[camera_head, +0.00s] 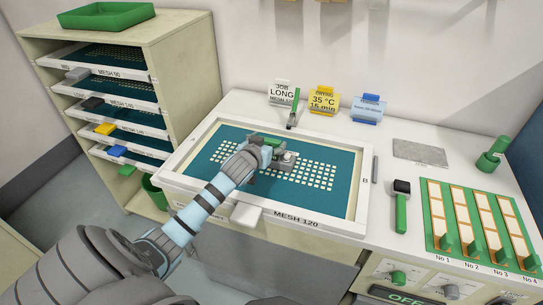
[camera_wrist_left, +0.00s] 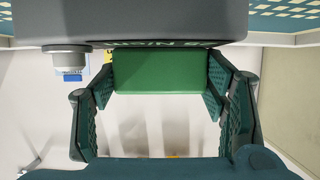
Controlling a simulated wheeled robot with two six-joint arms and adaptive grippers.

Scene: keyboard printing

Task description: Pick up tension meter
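The tension meter (camera_head: 287,159) is a grey device with a round knob and a green handle, on or just above the mesh screen. My left gripper (camera_head: 263,147) is at its left end and hides part of it in the head view. In the left wrist view, the meter's grey body (camera_wrist_left: 150,20) fills the top. The green handle (camera_wrist_left: 160,72) sits between the fingers of my left gripper (camera_wrist_left: 160,88), whose pads meet both its sides. Whether the meter touches the mesh is hard to tell. My right gripper is not in view.
The white-framed MESH 120 screen (camera_head: 357,190) lies under the meter. A green-handled tool (camera_head: 402,206) and a green board (camera_head: 452,203) lie to the right. A shelf rack (camera_head: 186,75) stands at the left. Small cards (camera_head: 323,101) stand along the wall.

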